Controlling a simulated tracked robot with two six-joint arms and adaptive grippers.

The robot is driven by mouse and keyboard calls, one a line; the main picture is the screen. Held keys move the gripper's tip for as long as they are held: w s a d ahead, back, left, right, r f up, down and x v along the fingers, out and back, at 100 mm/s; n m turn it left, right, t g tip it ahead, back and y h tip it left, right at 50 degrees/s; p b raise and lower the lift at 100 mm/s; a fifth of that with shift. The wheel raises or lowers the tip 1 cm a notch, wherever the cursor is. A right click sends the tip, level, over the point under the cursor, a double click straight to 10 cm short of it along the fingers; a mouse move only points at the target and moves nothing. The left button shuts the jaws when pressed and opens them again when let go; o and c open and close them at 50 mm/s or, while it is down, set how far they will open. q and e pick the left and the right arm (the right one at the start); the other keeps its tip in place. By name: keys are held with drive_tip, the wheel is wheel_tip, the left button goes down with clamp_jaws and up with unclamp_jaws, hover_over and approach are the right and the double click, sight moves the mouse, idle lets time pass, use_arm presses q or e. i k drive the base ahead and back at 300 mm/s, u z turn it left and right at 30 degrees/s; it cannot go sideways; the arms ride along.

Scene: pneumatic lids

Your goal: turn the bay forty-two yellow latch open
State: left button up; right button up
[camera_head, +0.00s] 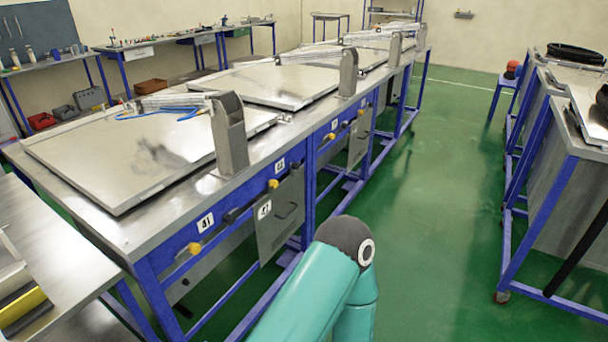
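A long steel bench with blue front rails carries a row of bays. The plate reading 41 (206,222) is at the near end, with a yellow latch (194,248) below it. Farther along, a small plate (280,165), apparently 42, sits above another yellow latch (273,184); its digits are too small to be sure. A grey panel (278,216) with a handle and its own number plate hangs just below that latch. Whether the latch is open or closed cannot be told. My teal arm rises at bottom centre, right of the panel. Neither gripper is in view.
Flat metal lids (150,150) with upright grey posts (229,135) cover the bench top. The green floor aisle (430,200) is clear. A blue-framed table (545,190) stands right, and a steel worktop (50,250) lies at lower left.

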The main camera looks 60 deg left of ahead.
sight(271, 184)
drive_tip(key=u, duration=0.4)
drive_tip(key=i, duration=1.15)
drive_tip(key=u, duration=1.25)
drive_tip(key=i, duration=0.5)
drive_tip(key=u, duration=0.4)
